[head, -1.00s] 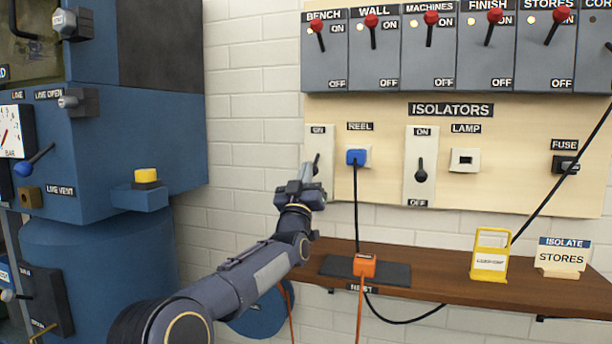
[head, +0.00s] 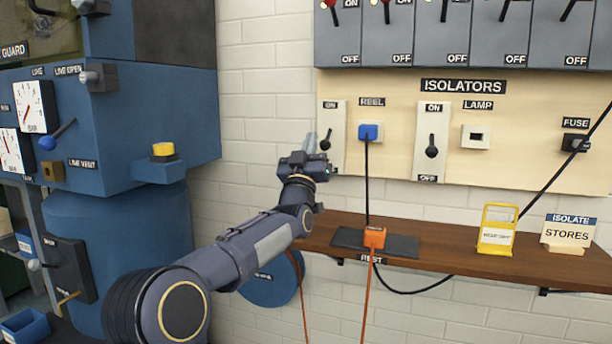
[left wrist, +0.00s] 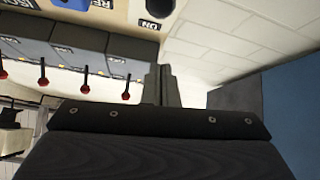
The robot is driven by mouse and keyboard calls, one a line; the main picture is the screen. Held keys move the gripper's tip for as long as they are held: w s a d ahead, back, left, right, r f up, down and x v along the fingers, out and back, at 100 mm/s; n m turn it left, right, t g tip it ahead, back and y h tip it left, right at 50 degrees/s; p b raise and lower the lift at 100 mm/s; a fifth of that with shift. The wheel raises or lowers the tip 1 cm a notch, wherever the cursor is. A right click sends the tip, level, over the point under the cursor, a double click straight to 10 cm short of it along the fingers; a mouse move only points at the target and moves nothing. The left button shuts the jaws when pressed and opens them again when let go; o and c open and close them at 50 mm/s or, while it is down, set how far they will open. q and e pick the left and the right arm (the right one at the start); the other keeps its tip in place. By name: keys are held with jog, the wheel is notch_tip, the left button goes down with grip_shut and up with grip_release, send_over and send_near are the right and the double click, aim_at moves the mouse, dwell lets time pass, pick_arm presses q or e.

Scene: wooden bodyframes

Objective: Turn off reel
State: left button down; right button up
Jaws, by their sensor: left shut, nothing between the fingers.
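The reel isolator is a pale plate (head: 338,120) marked ON at its top, at the left end of the wooden board, beside the REEL label (head: 372,102). Its black lever (head: 325,145) shows just right of my left gripper; the plate's lower part is partly hidden by the gripper. My left gripper (head: 311,141) is shut and empty, its fingers pointing up beside the lever. Contact cannot be told in the head view. In the left wrist view the shut fingers (left wrist: 161,86) point towards the ON label (left wrist: 153,25), with a gap visible. My right gripper is not in view.
A blue plug (head: 369,132) with a black cable sits right of the plate. The lamp isolator (head: 431,145) is further right. A wooden shelf (head: 460,236) below carries an orange block (head: 375,237) and yellow stand (head: 497,230). Blue machinery (head: 110,130) stands left.

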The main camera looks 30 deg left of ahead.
pick_arm(q)
notch_tip(320, 180, down, 8)
jog(key=s+d, duration=0.1)
jog(key=s, duration=0.1)
jog(key=shift+s, duration=0.35)
jog(key=shift+d, duration=0.1)
jog(key=s+d+f+m+g+h, duration=0.2)
jog(key=s+d+f+g+h, duration=0.35)
jog(key=s+f, duration=0.6)
jog(key=s+d+f+m+g+h, duration=0.1)
jog(key=s+d+f+g+h, duration=0.2)
jog(key=s+d+f+g, duration=0.8)
jog(key=s+d+f+m+g+h, duration=0.3)
jog(key=s+f, duration=0.6)
jog(key=s, duration=0.7)
notch_tip(320, 180, up, 37)
jog(key=n+p, duration=0.1)
jog(key=p, duration=3.6)
jog(key=shift+w+d+r+p, duration=0.2)
jog(key=shift+w+d+p, duration=0.1)
jog(key=shift+w, duration=0.15)
